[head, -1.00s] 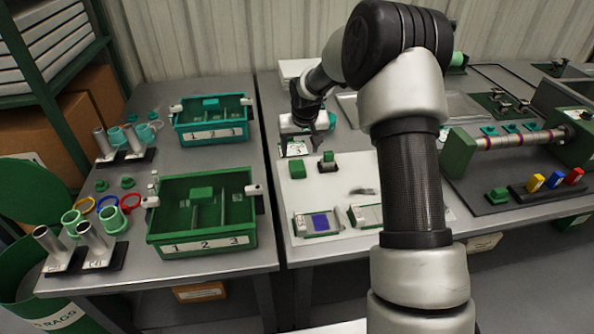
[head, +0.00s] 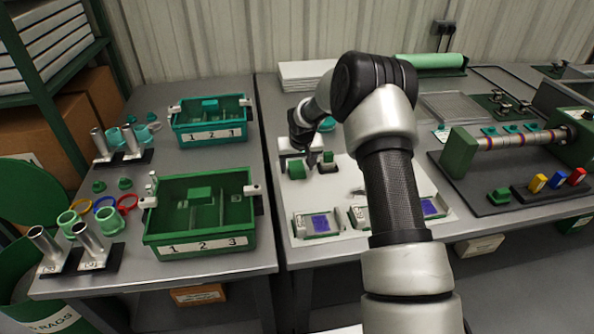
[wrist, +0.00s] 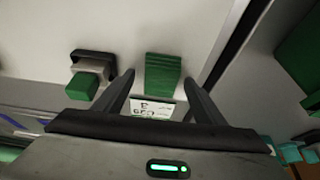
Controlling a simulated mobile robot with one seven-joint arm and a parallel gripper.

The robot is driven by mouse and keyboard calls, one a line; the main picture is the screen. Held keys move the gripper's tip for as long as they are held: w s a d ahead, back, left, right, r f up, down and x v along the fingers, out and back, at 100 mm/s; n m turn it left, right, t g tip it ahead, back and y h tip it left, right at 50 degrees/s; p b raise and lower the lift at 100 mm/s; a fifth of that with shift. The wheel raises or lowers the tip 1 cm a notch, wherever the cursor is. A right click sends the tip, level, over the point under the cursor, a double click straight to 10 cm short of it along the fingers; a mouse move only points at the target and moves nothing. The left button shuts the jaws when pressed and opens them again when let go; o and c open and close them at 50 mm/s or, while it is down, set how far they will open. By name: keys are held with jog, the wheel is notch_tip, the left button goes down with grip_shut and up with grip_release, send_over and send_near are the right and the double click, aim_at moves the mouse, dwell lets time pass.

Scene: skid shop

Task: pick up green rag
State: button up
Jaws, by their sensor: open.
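The green rag (wrist: 163,74) looks like a small folded, ridged green pad lying on a white board. In the head view it is the green patch (head: 295,171) near the board's left edge. My gripper (wrist: 159,84) is open and empty; in the wrist view its two dark fingers frame the rag, one on each side. I cannot tell how far above the rag the fingertips are. In the head view my gripper (head: 309,153) is just right of and behind the rag, partly hidden by my arm.
A green-topped block on a dark base (wrist: 84,84) stands left of the rag in the wrist view, close to the left finger. A white lettered card (wrist: 150,108) lies beside the rag. Framed blue-screen items (head: 320,224) sit at the board's front. A green compartment bin (head: 205,240) stands on the left table.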

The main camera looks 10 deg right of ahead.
aim_at(297, 167)
jog(key=shift+c, duration=0.4)
jog(key=c, duration=1)
jog(key=shift+r, duration=0.1)
jog(key=shift+c, duration=0.2)
notch_tip(297, 167, up, 10)
jog(key=p, duration=0.1)
jog(key=shift+p, duration=0.3)
